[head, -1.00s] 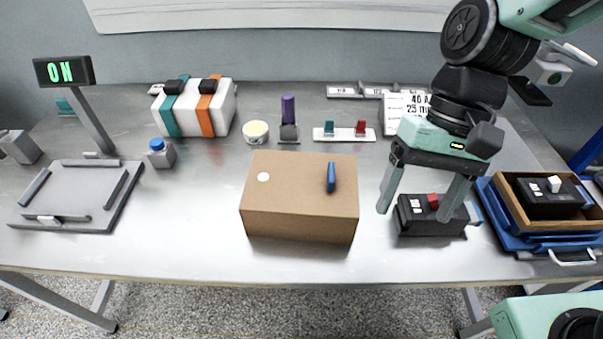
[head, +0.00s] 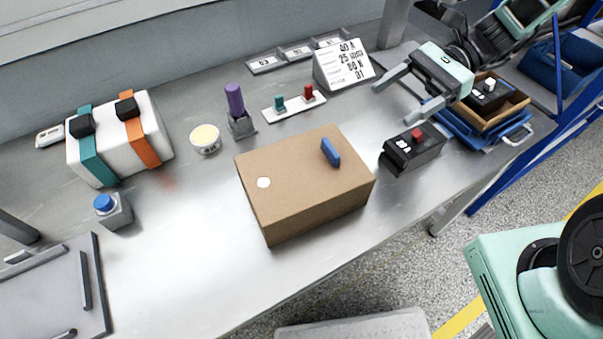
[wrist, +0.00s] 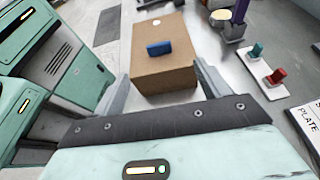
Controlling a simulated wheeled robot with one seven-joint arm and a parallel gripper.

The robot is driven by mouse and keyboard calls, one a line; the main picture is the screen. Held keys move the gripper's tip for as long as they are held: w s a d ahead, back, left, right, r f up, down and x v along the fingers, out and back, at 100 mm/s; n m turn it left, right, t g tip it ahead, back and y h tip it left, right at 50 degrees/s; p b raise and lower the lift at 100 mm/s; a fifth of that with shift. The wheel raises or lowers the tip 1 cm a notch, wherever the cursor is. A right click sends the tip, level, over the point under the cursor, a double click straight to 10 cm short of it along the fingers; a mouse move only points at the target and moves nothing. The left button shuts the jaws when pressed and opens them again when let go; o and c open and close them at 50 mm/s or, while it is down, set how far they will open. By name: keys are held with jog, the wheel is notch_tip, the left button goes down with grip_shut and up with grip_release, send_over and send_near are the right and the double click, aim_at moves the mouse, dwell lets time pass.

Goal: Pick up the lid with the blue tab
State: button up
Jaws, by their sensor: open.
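The lid with the blue tab is the top of a brown cardboard box (head: 290,180) in the middle of the bench. Its blue tab (head: 331,152) stands up near the right end, and a white round spot (head: 264,183) lies near the left end. In the wrist view the box (wrist: 165,72) and its blue tab (wrist: 159,48) show ahead of the fingers. My gripper (head: 399,97) is open and empty, above the bench to the right of the box and apart from it; it also shows in the wrist view (wrist: 158,90).
A black breaker with a red switch (head: 411,148) lies right of the box. A blue tray (head: 477,131) holds a wooden box with another breaker. Behind stand a purple-handled item (head: 236,103), a switch strip (head: 293,103) and a sign (head: 344,66).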

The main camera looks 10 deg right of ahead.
send_near(331, 147)
jog(key=x, duration=0.5)
jog(key=shift+w+r+p, duration=0.15)
jog(key=shift+w+p, duration=0.1)
jog(key=shift+p, duration=0.1)
jog(key=shift+s+p+x, duration=0.2)
jog(key=shift+p+x, duration=0.15)
jog(key=shift+x, duration=2.45)
jog(key=shift+d, duration=0.15)
jog(key=c, duration=1.3)
jog(key=shift+c, duration=0.2)
